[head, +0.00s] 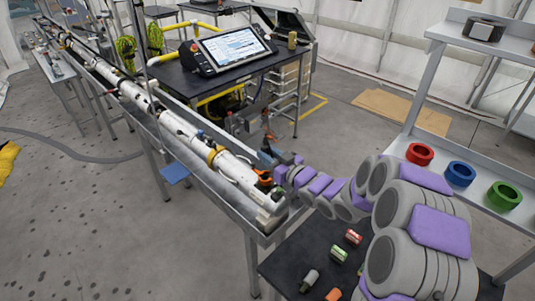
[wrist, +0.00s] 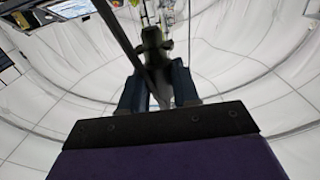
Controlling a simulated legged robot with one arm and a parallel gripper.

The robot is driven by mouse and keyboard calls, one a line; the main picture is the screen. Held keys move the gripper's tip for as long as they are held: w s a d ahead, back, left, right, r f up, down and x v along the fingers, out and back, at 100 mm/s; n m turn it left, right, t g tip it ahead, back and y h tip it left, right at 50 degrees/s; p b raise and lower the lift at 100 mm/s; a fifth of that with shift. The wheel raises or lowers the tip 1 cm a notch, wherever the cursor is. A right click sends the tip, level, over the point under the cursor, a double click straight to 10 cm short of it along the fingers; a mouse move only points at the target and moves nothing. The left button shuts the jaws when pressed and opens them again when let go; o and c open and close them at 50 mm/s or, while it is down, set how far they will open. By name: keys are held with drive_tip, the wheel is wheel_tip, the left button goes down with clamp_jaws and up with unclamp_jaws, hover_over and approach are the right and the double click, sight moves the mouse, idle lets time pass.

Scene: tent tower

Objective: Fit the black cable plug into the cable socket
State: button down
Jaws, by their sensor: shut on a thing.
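My gripper (head: 272,156) is at the end of my outstretched arm, beside the near end of the long white tube assembly (head: 228,165) in the head view. In the wrist view its two blue-grey fingers (wrist: 158,88) are shut on the black cable plug (wrist: 152,45), which points away from the wrist. A dark strand, perhaps the cable, runs up and left from it. Orange and black fittings (head: 264,180) sit on the tube's near end, just below and left of the gripper. I cannot make out which part is the cable socket, and no contact with the plug shows.
A metal trough (head: 205,175) carries the tube. A black table (head: 290,262) at the bottom holds several small coloured connectors. A shelf (head: 480,190) at right holds red, blue and green rings. A black bench (head: 190,83) with a screen (head: 233,48) stands behind.

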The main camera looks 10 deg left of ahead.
sight(270, 179)
drive_tip(key=shift+d+f, duration=0.2)
drive_tip(key=shift+f, duration=0.45)
drive_tip(key=shift+a+f+b, duration=0.2)
drive_tip(key=shift+f+b, duration=0.55)
drive_tip(key=shift+f, duration=1.1)
drive_tip(key=shift+d+f, duration=0.1)
drive_tip(key=shift+f, duration=0.3)
drive_tip(key=shift+s+p, duration=0.1)
drive_tip(key=shift+p, duration=0.3)
drive_tip(key=shift+f+b, duration=0.4)
drive_tip(key=shift+f, duration=0.9)
drive_tip(key=c, duration=0.8)
unclamp_jaws()
drive_tip(key=shift+o, duration=0.2)
drive_tip(key=shift+d, duration=0.15)
drive_tip(key=p+v, duration=0.1)
drive_tip(key=v, duration=1.6)
drive_tip(key=shift+p, duration=0.35)
